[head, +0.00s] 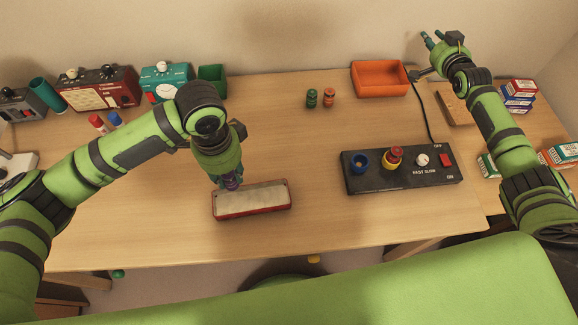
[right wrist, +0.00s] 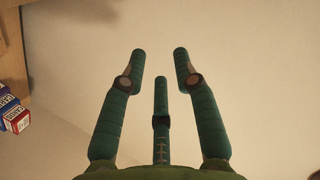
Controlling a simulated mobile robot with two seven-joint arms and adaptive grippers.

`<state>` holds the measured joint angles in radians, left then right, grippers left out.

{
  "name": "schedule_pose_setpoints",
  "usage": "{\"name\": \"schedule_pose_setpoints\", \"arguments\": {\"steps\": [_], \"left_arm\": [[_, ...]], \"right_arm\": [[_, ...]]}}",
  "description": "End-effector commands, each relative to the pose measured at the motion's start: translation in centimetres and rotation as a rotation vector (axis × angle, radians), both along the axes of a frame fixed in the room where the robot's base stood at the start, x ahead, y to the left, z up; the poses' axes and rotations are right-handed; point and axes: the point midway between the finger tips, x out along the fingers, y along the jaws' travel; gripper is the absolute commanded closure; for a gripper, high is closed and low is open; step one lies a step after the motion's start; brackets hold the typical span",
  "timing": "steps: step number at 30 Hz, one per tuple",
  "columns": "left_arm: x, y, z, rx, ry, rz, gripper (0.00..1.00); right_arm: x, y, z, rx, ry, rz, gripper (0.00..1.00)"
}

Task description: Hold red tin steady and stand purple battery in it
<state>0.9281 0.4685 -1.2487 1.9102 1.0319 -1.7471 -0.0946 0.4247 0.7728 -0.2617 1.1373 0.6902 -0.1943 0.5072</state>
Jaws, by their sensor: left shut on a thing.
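The red tin (head: 253,212) is a long, low box with a cream inside or top, lying near the front middle of the table. My left gripper (head: 231,182) points down at the tin's back left part. It is shut on the purple battery (head: 233,185), of which only a small part shows below the fingers. I cannot tell whether the battery touches the tin. My right gripper (head: 433,41) is raised at the back right, far from the tin. Its fingers stand apart and empty, as the right wrist view (right wrist: 160,75) also shows.
A black box with knobs (head: 395,177) stands right of the tin. Green (head: 311,98) and orange (head: 329,97) cylinders stand behind, near an orange tray (head: 379,79). Radios (head: 98,89), a green box (head: 212,79) and small cartons (head: 518,95) line the edges. The table's middle is clear.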

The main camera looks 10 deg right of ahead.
Motion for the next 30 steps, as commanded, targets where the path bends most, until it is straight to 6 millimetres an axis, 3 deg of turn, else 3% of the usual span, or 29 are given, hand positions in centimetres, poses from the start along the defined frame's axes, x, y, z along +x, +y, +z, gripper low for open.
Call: {"name": "schedule_pose_setpoints", "arguments": {"steps": [1,8,14,18,24,30], "left_arm": [[0.0,0.0,0.0,-0.001,-0.001,0.0,1.0],[0.0,0.0,0.0,0.0,-0.001,0.0,1.0],[0.0,0.0,0.0,0.0,-0.001,0.0,1.0],[0.0,0.0,0.0,0.0,-0.001,0.0,1.0],[0.0,0.0,0.0,0.0,-0.001,0.0,1.0],[0.0,0.0,0.0,0.0,-0.001,0.0,1.0]], "right_arm": [[0.3,2.9,-1.4,0.032,0.055,0.036,0.7],[-0.9,15.3,-7.3,0.144,0.347,0.177,0.7],[-5.0,26.0,-10.6,0.18,0.62,0.294,0.7],[-9.5,33.0,-11.7,0.161,0.819,0.369,0.7],[-17.6,40.5,-11.3,0.056,1.088,0.444,0.7],[-23.6,43.4,-9.6,-0.077,1.25,0.462,0.7]]}}
